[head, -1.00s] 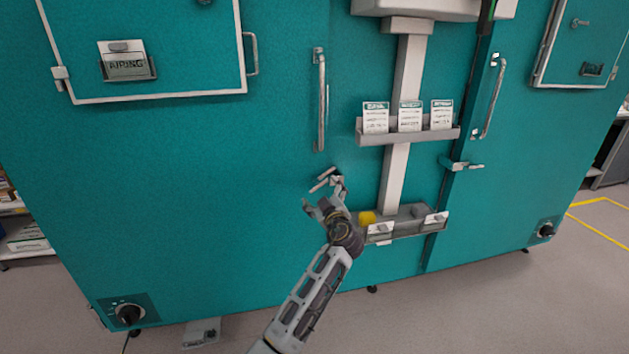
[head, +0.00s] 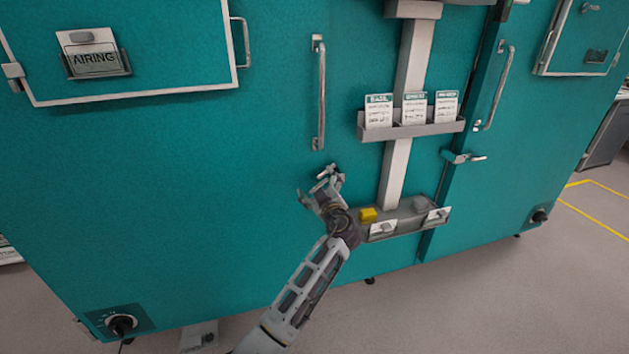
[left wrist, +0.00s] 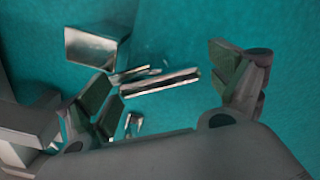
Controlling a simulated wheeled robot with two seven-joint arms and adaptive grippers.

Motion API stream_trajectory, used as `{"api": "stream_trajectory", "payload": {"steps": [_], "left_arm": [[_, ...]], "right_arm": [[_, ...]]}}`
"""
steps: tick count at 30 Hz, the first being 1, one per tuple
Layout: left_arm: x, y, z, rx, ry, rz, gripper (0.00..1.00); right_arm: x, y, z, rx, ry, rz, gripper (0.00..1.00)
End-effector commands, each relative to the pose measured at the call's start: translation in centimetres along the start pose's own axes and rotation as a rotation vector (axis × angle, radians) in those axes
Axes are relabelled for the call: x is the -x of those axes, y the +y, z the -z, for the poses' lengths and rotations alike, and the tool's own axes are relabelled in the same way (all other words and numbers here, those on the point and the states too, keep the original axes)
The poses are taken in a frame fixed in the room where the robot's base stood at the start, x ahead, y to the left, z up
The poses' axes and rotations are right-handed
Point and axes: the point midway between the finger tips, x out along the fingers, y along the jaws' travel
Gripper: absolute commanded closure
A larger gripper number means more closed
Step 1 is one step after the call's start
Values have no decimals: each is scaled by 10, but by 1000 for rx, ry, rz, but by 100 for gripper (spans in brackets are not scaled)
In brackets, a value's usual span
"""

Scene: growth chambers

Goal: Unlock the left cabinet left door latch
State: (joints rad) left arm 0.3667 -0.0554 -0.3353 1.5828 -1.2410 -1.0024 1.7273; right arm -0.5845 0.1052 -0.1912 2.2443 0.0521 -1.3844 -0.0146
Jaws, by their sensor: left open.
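The left cabinet (head: 230,200) is teal. Its left door latch (head: 328,171) is a small metal lever below the long vertical door handle (head: 321,95). My left gripper (head: 318,187) is open at the latch and partly hides it in the head view. In the left wrist view, the shiny latch lever (left wrist: 160,83) lies slanted between the two spread fingers of my left gripper (left wrist: 165,88). The lever's left end is close to the left finger; I cannot tell if they touch. My right gripper is not in view.
A grey tray (head: 405,228) with a yellow block (head: 368,215) sits right of my left gripper. A card rack (head: 412,130) is above it. Another latch (head: 465,158) is on the right. Teal door face left of the gripper is clear.

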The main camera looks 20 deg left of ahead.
Motion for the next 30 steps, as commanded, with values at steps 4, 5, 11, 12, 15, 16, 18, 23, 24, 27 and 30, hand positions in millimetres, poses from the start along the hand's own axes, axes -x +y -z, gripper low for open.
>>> {"api": "stream_trajectory", "payload": {"steps": [4, 5, 11, 12, 15, 16, 18, 23, 24, 27, 30], "left_arm": [[1, 0, 0, 0, 0, 0, 7], [1, 0, 0, 0, 0, 0, 7], [1, 0, 0, 0, 0, 0, 7], [1, 0, 0, 0, 0, 0, 8], [1, 0, 0, 0, 0, 0, 21], [1, 0, 0, 0, 0, 0, 25], [1, 0, 0, 0, 1, 1, 34], [0, -1, 0, 0, 2, 3, 55], [0, -1, 0, 0, 2, 3, 60], [-1, -1, 1, 0, 3, 3, 71], [-1, -1, 2, 0, 4, 3, 72]], "right_arm": [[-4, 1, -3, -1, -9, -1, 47], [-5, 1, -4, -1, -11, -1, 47], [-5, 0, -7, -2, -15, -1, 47], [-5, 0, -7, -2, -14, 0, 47], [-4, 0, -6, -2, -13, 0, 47], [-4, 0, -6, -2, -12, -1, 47], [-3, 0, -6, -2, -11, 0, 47], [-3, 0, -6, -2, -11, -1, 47], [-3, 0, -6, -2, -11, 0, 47], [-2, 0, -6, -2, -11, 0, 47], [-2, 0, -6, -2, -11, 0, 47]]}}
